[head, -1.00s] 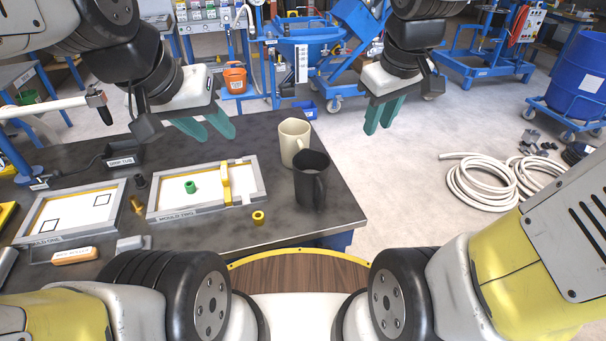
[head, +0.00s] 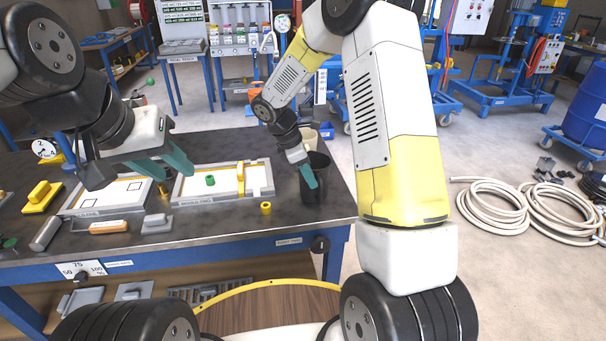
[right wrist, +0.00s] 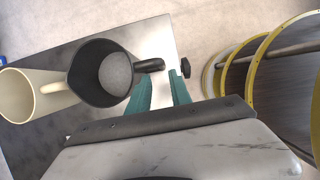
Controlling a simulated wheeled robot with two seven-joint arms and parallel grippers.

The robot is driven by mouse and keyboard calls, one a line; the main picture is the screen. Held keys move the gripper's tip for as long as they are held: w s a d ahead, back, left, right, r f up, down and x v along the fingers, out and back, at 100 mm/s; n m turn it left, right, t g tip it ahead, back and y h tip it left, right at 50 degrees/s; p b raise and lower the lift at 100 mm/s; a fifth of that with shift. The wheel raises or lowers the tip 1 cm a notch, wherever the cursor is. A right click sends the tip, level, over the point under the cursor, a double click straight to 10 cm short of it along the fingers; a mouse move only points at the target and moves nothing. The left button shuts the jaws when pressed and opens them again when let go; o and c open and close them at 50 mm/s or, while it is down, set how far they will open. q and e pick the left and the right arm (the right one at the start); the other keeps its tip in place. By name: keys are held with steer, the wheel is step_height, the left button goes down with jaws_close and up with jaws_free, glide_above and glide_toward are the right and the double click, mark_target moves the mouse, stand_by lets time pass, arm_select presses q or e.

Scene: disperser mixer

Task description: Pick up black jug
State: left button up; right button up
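The black jug (head: 318,185) stands upright near the right end of the dark table in the head view. In the right wrist view the black jug (right wrist: 92,82) is seen from above, its handle pointing right toward my fingertips. My right gripper (head: 311,184) is at the jug in the head view and partly covers it. In the right wrist view my right gripper (right wrist: 160,78) is open, its teal fingers apart just below the handle's end; contact cannot be told. My left gripper (head: 175,172) is open and empty above the table at left.
A cream jug (head: 311,139) stands just behind the black jug; it also shows in the right wrist view (right wrist: 18,98). A framed mould tray (head: 222,199) and a small yellow ring (head: 266,208) lie to the left. Coiled hoses (head: 492,212) lie on the floor.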

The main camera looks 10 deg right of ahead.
mark_target(318, 204)
steer(key=x, duration=0.7)
steer(key=shift+s+d+f, duration=0.15)
steer(key=shift+s+f, duration=0.05)
steer(key=shift+f, duration=0.05)
jaws_close()
steer(key=shift+w+r, duration=0.1)
stand_by(1.0)
